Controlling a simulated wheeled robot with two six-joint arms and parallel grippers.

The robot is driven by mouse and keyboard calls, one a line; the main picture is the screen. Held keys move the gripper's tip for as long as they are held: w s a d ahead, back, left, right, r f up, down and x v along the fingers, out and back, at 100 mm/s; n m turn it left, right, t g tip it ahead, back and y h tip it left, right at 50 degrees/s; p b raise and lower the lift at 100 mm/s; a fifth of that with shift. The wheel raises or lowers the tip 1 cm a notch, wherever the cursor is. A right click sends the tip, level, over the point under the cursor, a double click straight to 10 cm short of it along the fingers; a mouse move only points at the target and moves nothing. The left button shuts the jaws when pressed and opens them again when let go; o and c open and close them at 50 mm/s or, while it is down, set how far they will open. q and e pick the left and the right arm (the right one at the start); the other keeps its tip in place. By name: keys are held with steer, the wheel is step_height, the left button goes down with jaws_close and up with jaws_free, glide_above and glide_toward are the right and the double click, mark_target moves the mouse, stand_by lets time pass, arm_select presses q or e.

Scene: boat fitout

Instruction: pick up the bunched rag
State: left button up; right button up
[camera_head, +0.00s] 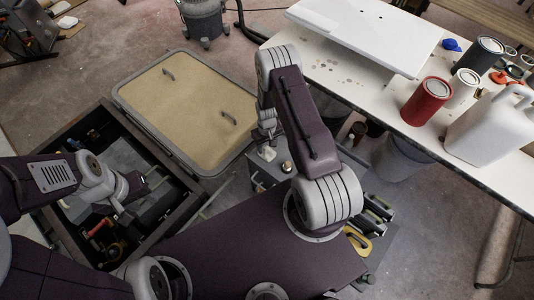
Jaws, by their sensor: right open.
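A small whitish bunched thing, which looks like the rag (267,154), lies on a grey cart top near the middle of the view. My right gripper (266,141) points down just above it and is open; its fingers are small here, and I cannot tell whether they touch the rag. My arm hides part of the cart. My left gripper (140,200) is over the dark open box at the left; its jaws are too unclear to read.
The dark box (185,214) holds several tools. A tan framed panel (185,105) lies behind it. A white table (370,95) at the right carries a white board, a red can (427,101), other cans and a white jug (487,130). A yellow-handled item (358,241) lies near my base.

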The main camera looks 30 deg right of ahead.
step_height(320, 180, down, 2)
steer(key=shift+f, duration=0.15)
jaws_close()
step_height(320, 180, up, 4)
steer(key=shift+w+r+p, duration=0.1)
steer(key=shift+r+p, duration=0.15)
steer(key=shift+p, duration=0.2)
steer(key=s+d+r+p, duration=0.1)
steer(key=s+d+r, duration=0.2)
steer(key=s+r, duration=0.3)
steer(key=s, duration=0.5)
steer(key=shift+s+r+p, duration=0.2)
steer(key=shift+r+p, duration=0.15)
steer(key=shift+p, duration=0.05)
steer(key=shift+d, duration=0.1)
